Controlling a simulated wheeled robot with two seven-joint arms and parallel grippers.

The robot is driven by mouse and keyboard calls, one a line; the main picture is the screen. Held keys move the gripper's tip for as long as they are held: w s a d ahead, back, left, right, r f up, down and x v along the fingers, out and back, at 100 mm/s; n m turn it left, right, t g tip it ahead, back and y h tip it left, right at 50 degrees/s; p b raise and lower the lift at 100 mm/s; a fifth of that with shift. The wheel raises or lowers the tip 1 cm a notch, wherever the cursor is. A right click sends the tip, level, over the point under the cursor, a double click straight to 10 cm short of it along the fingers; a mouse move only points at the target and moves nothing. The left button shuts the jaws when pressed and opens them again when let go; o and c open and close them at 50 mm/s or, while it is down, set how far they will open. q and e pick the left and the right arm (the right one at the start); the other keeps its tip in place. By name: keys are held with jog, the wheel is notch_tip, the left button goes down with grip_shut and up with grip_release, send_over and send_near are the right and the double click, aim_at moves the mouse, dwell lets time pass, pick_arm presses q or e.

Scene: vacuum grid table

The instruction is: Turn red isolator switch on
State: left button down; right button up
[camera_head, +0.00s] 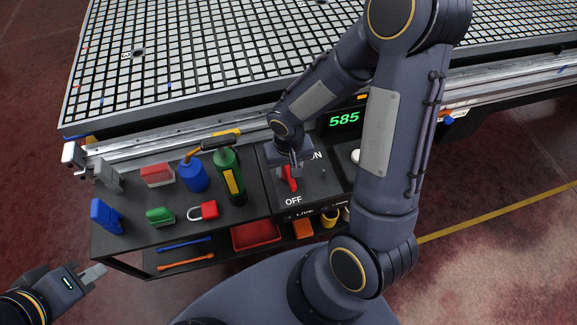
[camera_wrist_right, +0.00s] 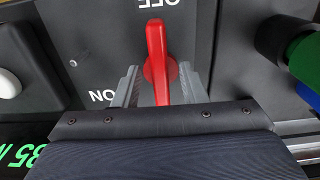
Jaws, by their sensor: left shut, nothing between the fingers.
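The red isolator switch handle (camera_head: 289,180) sits on a dark panel (camera_head: 318,188) lettered OFF at the near end and ON at the far end. My right gripper (camera_head: 291,165) is over the panel at the handle. In the right wrist view the red handle (camera_wrist_right: 157,55) lies between the two spread fingers (camera_wrist_right: 162,88), with a visible gap on each side. My left gripper (camera_head: 93,273) is shut and empty, low at the left, away from the panel.
Left of the panel, the shelf top holds a green-and-black cylinder (camera_head: 230,178), a blue can (camera_head: 194,176), a red padlock (camera_head: 204,210) and several coloured blocks. A lit display (camera_head: 344,119) and a white knob (camera_head: 355,156) are to the right. The grid table (camera_head: 200,65) lies behind.

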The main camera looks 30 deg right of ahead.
jog(key=shift+c, duration=0.5)
grip_shut()
jog(key=shift+n, duration=0.3)
jog(key=n, duration=0.2)
jog(key=shift+d+n, duration=0.15)
jog(key=shift+n, duration=0.25)
jog(key=n, duration=0.3)
jog(key=shift+d+n+b, duration=0.15)
jog(key=shift+n+b, duration=0.15)
jog(key=n, duration=0.5)
jog(key=shift+w+d+p, duration=0.2)
jog(key=shift+p, duration=0.1)
jog(key=n, duration=0.3)
jog(key=n+p, duration=0.1)
jog(key=n, duration=0.1)
jog(key=shift+w+d+n, duration=0.1)
jog(key=shift+w+n, duration=0.1)
jog(key=shift+n, duration=0.2)
